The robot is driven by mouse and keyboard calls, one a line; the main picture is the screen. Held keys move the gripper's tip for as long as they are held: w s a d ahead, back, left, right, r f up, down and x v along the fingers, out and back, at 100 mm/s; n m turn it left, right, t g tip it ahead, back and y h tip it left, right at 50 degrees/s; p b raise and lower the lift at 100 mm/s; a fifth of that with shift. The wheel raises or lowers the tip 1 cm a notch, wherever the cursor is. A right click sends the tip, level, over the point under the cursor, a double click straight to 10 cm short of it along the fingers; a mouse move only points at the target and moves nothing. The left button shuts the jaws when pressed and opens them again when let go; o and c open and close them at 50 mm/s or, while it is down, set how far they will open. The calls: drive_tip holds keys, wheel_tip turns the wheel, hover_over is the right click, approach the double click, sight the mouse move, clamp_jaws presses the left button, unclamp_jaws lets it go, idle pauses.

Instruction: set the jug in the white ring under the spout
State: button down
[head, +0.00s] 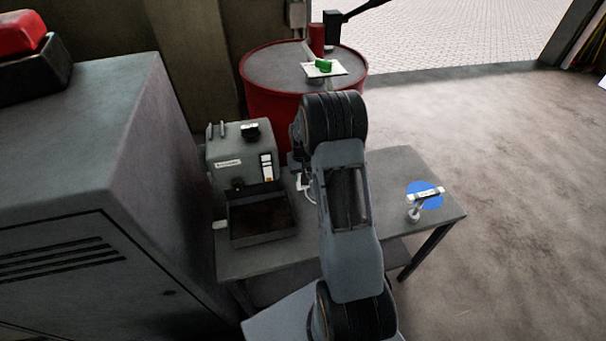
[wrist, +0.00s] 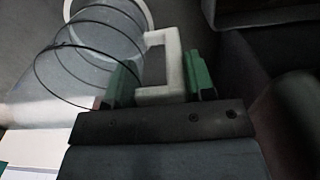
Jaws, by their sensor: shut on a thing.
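In the wrist view my gripper (wrist: 160,86) has its green fingers on both sides of the white handle (wrist: 174,62) of a jug (wrist: 95,58). The jug is clear, with thin dark hoops around its body. A pale curved band (wrist: 145,14) shows at its far end; I cannot tell whether this is part of the jug or the white ring. In the head view my arm hides the gripper and most of the jug; a small white curved piece (head: 309,191) shows at the arm's left edge. I cannot make out the spout or the whole ring.
A grey machine (head: 228,160) and a dark open tray (head: 262,236) stand on the left of the table (head: 395,185). A white-handled tool (head: 425,195) lies over a blue disc (head: 432,204) at right. A red drum (head: 255,98) stands behind, a grey cabinet (head: 80,150) at left.

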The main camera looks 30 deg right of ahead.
drive_tip(key=shift+f, duration=0.15)
drive_tip(key=shift+c, duration=2.4)
unclamp_jaws()
wheel_tip(320, 180, up, 12)
drive_tip(key=shift+r+b, duration=0.2)
drive_tip(key=shift+b, duration=0.5)
